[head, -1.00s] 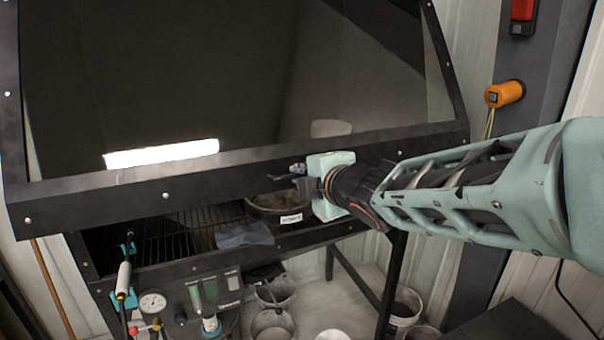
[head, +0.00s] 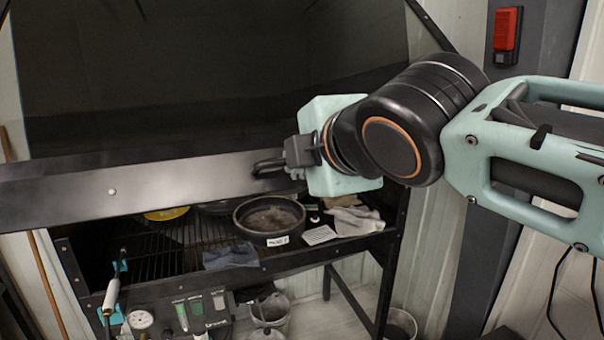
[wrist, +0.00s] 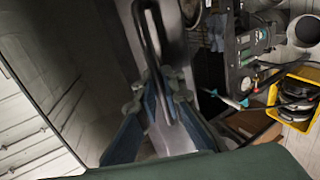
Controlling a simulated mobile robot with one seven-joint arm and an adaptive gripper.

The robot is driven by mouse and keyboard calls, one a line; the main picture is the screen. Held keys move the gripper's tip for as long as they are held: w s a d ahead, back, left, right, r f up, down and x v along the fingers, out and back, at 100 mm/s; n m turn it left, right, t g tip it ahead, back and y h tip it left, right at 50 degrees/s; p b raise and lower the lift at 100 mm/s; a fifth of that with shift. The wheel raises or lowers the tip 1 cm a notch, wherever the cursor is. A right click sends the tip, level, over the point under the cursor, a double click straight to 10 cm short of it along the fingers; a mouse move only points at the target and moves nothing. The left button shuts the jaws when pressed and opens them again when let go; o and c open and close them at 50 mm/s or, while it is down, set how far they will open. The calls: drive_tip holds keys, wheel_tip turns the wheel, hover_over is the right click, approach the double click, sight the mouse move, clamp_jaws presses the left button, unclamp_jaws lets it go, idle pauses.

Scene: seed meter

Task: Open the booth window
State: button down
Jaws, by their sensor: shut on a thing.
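My gripper (head: 288,160) is at the right part of the rail, shut on the window's dark handle (head: 266,168). In the wrist view the handle (wrist: 150,38) runs as a dark loop between the fingers (wrist: 163,105). The exact finger contact is partly hidden in the head view.
On the wire rack (head: 150,250) inside stand a round pan (head: 268,220) and cloths (head: 230,255). A gauge (head: 141,319) and a control panel sit below. A red switch box (head: 507,32) is on the post at right. A yellow crate (wrist: 295,95) lies on the floor.

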drive_tip(key=s+d+r+p, duration=0.1)
drive_tip(key=s+r, duration=0.3)
drive_tip(key=r, duration=0.8)
drive_tip(key=s+d+r+g+p, duration=0.1)
drive_tip(key=s+d+r, duration=0.2)
drive_tip(key=r, duration=0.9)
drive_tip(key=s, duration=0.2)
drive_tip(key=shift+s+g+h, duration=0.3)
drive_tip(key=c, duration=2.1)
unclamp_jaws()
drive_tip(key=shift+s, duration=0.1)
